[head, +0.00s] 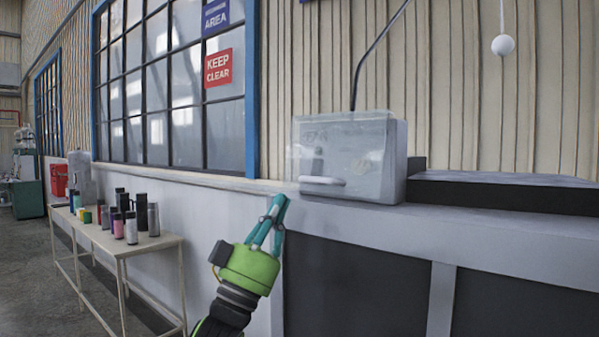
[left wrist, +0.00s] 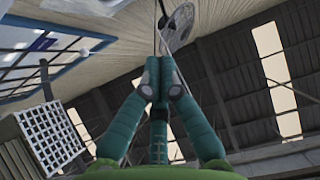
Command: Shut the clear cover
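The clear cover (head: 345,140) is a see-through panel at the front of a grey box (head: 398,150) on a ledge against the ribbed wall. A pale bar-like handle (head: 322,181) and darker parts show through or on it; I cannot tell how far the cover stands open. My left gripper (head: 279,202) is just left of and below the box's lower left corner, apart from it in the picture. Its teal fingers are together and empty. In the left wrist view the fingertips (left wrist: 161,75) meet, with nothing seen between them. My right gripper is not in view.
A dark cable (head: 372,55) rises from the box top. A white ball (head: 502,45) hangs at the upper right. The ledge (head: 480,235) runs right under a dark raised slab (head: 500,193). A side table (head: 150,243) with several bottles and cans stands left.

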